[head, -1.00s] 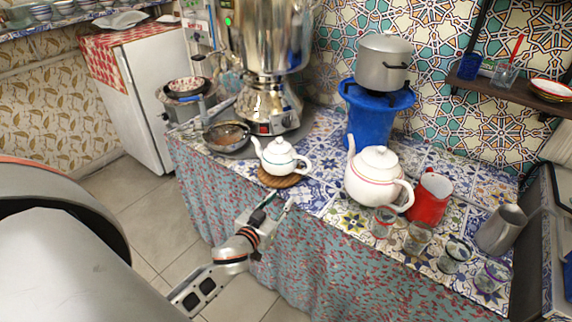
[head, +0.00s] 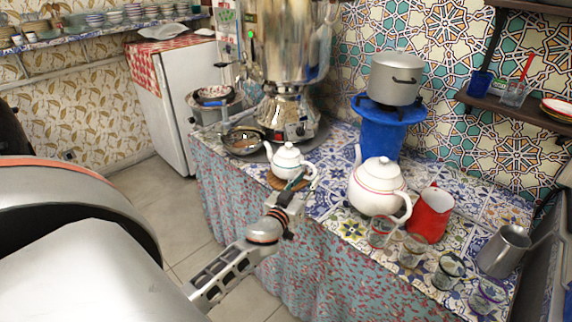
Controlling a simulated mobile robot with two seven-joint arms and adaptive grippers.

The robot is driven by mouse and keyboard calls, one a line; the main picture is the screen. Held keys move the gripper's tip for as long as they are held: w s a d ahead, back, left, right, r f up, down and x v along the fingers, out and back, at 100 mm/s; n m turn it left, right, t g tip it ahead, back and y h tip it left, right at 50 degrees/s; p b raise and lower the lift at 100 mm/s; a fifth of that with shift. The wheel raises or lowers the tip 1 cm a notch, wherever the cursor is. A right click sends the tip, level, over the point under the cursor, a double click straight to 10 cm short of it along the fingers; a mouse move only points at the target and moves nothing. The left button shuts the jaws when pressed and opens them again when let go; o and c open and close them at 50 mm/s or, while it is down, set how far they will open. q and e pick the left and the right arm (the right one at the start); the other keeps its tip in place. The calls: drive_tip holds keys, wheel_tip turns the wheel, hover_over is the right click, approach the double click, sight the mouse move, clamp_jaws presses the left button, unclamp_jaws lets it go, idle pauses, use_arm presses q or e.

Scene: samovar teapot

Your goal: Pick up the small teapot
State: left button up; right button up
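The small white teapot (head: 286,160) stands upright on a round brown trivet (head: 273,182) near the counter's front edge, spout to the left and handle to the right. My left gripper (head: 299,180) is at the right side of the small teapot, by its handle. Its fingers overlap the handle in the head view. I cannot tell whether they touch it or how far apart they are. A larger white teapot (head: 378,187) stands to the right. My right gripper is not in view.
A silver samovar (head: 288,112) stands behind the small teapot, with a pan (head: 243,140) to its left. Right of the large teapot are a red jug (head: 430,214), several glasses (head: 449,270) and a grey metal pitcher (head: 503,251). A pot (head: 396,78) sits on a blue stand (head: 380,135).

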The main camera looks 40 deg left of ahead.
sight(314, 172)
use_arm(q)
drive_tip(key=w, duration=0.4)
drive_tip(key=w+a, duration=0.1)
drive_tip(key=shift+w+f, duration=0.3)
drive_tip(key=shift+w, duration=0.1)
clamp_jaws()
drive_tip(key=shift+r, duration=0.1)
